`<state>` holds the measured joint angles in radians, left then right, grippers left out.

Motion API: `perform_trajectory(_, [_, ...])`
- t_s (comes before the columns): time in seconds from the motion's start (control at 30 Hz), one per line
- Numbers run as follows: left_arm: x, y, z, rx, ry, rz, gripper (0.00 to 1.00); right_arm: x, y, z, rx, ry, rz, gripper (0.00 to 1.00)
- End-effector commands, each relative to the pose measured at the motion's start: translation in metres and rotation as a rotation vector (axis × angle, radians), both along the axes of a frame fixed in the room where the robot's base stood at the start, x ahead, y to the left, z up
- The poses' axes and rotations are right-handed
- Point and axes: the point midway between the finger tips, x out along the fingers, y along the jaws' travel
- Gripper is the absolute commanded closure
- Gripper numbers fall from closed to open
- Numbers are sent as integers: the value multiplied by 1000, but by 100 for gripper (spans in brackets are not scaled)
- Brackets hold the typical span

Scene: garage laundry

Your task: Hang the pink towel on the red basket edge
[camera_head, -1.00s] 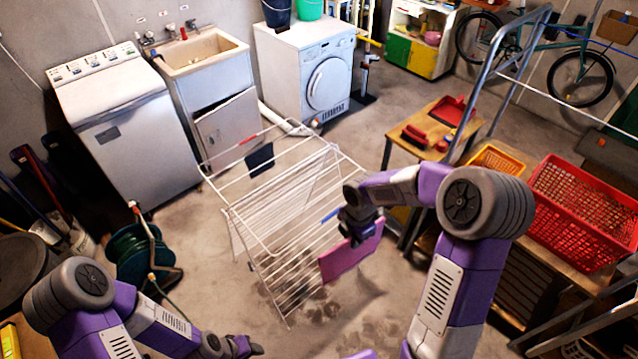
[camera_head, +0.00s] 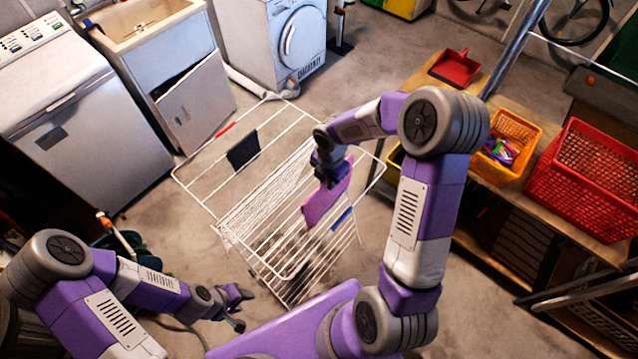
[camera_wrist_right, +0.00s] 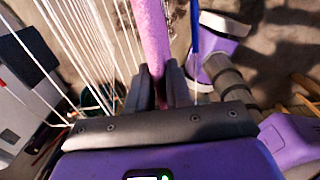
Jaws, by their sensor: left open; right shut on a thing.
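The pink towel (camera_head: 325,203) hangs from my right gripper (camera_head: 331,174), in front of the white drying rack. In the right wrist view the pink towel (camera_wrist_right: 150,40) runs up from between the two dark fingers of my right gripper (camera_wrist_right: 160,85), which is shut on it. The red basket (camera_head: 590,178) stands on the wooden bench at the right, well away from the towel. It looks empty. My left gripper (camera_head: 238,308) is open and empty at the lower left, in front of the rack.
The white drying rack (camera_head: 262,262) holds a dark cloth (camera_head: 243,150) and a blue item (camera_head: 342,218). An orange basket (camera_head: 520,130) with small items and a red dustpan (camera_head: 455,67) are on the wooden bench (camera_head: 562,212). A metal rail (camera_head: 515,45) rises behind it.

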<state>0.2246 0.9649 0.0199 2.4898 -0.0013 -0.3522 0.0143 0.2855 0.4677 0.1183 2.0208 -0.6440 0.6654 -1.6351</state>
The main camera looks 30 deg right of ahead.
Motion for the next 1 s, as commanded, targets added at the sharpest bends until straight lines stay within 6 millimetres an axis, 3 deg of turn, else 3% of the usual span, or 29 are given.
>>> perform_trajectory(0.03, [-1, 0, -14, 0, 1, 0, 57, -1, 0, -19, 1, 1, 0, 100])
perform_trajectory(0.1, [-1, 0, -25, 0, 2, 0, 57, -1, 0, -35, -1, 2, 0, 100])
perform_trajectory(0.3, [-1, 0, -48, 0, 1, 1, 57, -1, 1, -71, 1, 0, 1, 100])
perform_trajectory(0.63, [-1, 0, -60, 0, 1, 0, 57, -1, 0, -89, 0, -1, 1, 100])
perform_trajectory(1.0, [-1, 0, -87, 0, 1, 0, 57, -1, 0, -119, 0, -1, 0, 100])
